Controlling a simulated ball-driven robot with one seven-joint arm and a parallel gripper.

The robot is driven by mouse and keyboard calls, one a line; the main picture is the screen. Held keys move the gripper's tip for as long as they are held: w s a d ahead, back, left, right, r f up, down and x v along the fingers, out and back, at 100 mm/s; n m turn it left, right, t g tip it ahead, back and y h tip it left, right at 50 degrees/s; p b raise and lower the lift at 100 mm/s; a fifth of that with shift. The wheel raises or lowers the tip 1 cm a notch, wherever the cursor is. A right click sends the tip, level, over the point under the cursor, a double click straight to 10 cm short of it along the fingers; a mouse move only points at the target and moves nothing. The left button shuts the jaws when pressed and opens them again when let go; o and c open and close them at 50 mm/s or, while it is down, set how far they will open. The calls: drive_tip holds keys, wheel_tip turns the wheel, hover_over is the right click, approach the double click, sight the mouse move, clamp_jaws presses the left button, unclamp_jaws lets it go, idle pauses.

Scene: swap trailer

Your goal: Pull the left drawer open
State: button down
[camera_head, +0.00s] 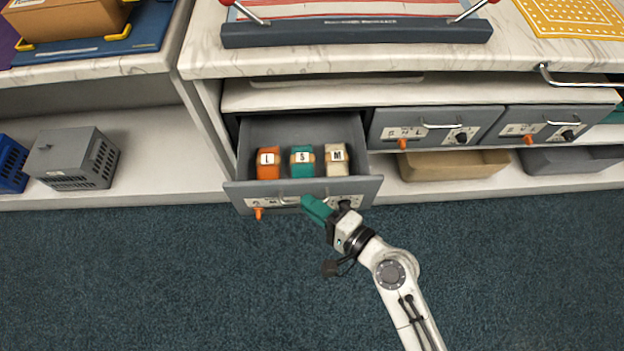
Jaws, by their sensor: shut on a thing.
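The left drawer (230,189) is a grey drawer pulled well out from under the counter. Inside it sit an orange block marked L (268,163), a teal block marked S (302,161) and a cream block marked M (337,160), side by side. Its front carries a metal handle (290,201), a label strip and an orange tab. My gripper (308,203), with teal fingers, is at the drawer front and shut on the handle. The fingers hide part of the handle.
Two more grey drawers, the middle one (390,126) and the right one (545,117), are shut. A tan bin (450,166) sits on the low shelf below them. A grey crate (75,160) stands on the left shelf. The dark carpet (150,270) in front is clear.

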drive_tip(key=s, duration=1)
drive_tip(key=shift+s, duration=0.15)
drive_tip(key=shift+f, duration=0.1)
drive_tip(key=c, duration=1.2)
unclamp_jaws()
drive_tip(key=b+v, duration=0.2)
drive_tip(key=v, duration=0.9)
drive_tip(key=shift+b, duration=0.3)
drive_tip(key=shift+a+f, duration=0.1)
